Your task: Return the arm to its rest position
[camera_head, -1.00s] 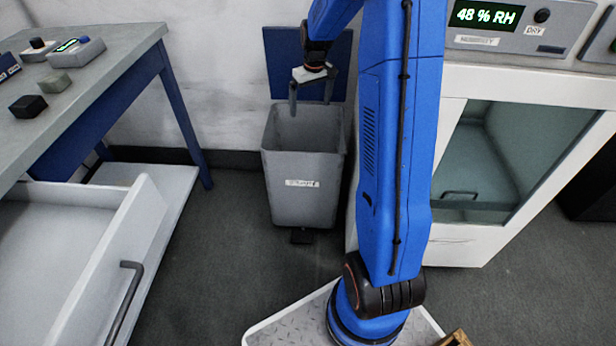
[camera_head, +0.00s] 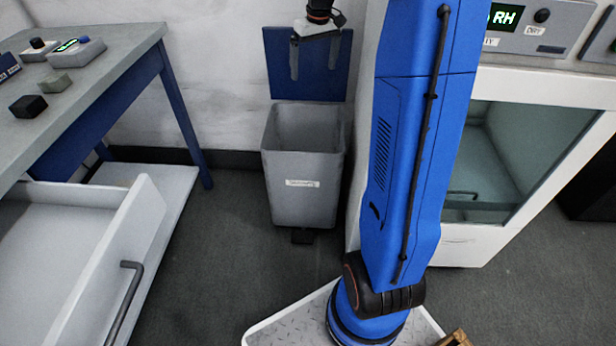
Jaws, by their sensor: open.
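My gripper (camera_head: 313,72) hangs at the top middle of the head view, in front of the raised blue lid of a grey bin (camera_head: 303,190). Its two grey fingers point down and stand apart with nothing between them. The fingertips are above the bin's open mouth. My blue arm (camera_head: 415,150) rises from its base at the bottom and runs out of the top of the picture. The part of the arm between the upright link and the gripper is out of view.
A grey-topped table (camera_head: 110,58) with small devices and blocks stands at the left, above an open white drawer (camera_head: 125,235). A white cabinet (camera_head: 535,85) with a glass window stands close on the right of my arm. The floor between drawer and bin is clear.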

